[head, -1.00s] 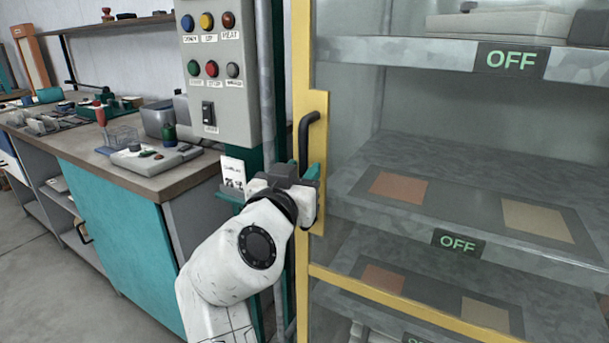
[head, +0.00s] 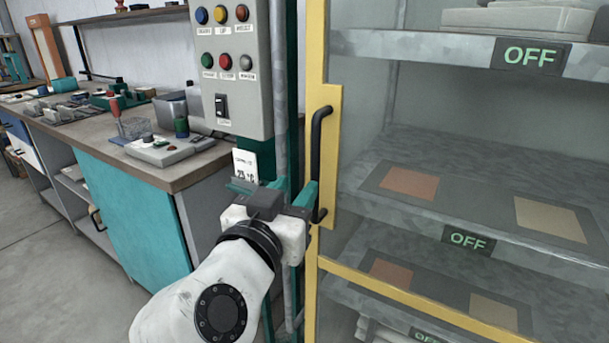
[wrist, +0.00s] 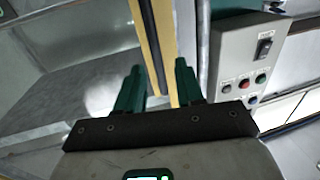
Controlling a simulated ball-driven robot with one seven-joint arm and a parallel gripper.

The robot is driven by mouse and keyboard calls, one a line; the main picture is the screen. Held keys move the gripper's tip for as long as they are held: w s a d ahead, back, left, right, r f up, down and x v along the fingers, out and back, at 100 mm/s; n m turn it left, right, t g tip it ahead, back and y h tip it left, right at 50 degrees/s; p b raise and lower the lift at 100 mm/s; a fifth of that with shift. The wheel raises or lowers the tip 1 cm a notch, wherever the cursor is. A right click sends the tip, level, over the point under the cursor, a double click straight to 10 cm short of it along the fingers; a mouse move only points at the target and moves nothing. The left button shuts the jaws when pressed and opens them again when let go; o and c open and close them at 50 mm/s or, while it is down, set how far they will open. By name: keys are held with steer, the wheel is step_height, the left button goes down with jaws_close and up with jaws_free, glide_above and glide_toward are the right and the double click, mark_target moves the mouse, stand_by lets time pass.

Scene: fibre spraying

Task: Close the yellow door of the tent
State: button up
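The yellow-framed door (head: 315,75) of the glass cabinet stands upright, its edge beside a teal post; I cannot tell whether it is fully shut. Its black handle (head: 318,150) is a vertical bar on a yellow plate. My gripper (head: 273,187) is at the left of the handle's lower end, with its teal fingers spread. The right fingertip is close to the handle; contact is unclear. In the wrist view my gripper (wrist: 158,82) is open, with nothing held, and the yellow door edge (wrist: 156,55) runs in the gap beyond its fingers.
A grey control box (head: 228,70) with coloured buttons hangs just above my gripper, left of the door. A workbench (head: 165,175) with teal doors and tools stands at the left. Cabinet shelves (head: 440,160) with OFF signs lie behind the glass. Floor at the lower left is clear.

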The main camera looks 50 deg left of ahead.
steer(key=shift+v, duration=1.25)
